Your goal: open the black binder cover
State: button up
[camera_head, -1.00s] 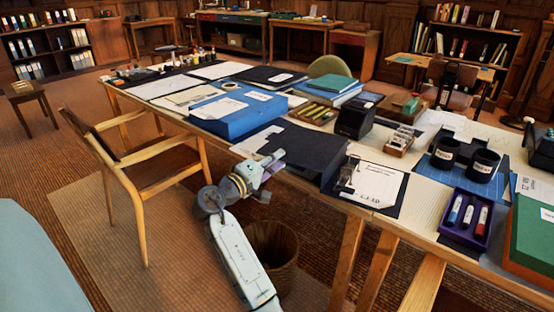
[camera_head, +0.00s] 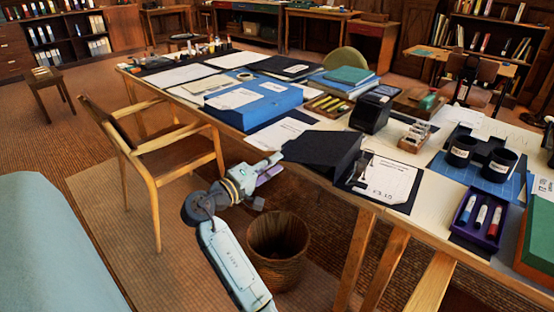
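The black binder (camera_head: 322,148) lies at the front edge of the long table, left of a clipboard. Its dark top slopes, and its right side shows as a dark wedge. I cannot tell whether the cover is lifted. My gripper (camera_head: 272,167) is at the table's front edge, just left of the binder's near left corner. In this view its tip overlaps the tabletop's edge; I cannot tell whether it touches anything. The fingers are too small to read, and nothing is clearly held.
A clipboard (camera_head: 383,180) with a sheet is right of the binder. White papers (camera_head: 280,133) and a blue box file (camera_head: 252,112) are behind and left. A wastebasket (camera_head: 278,262) stands below the front edge, and a wooden chair (camera_head: 165,150) is to the left.

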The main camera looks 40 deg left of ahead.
jog(key=shift+s+p, duration=0.35)
jog(key=shift+s, duration=2)
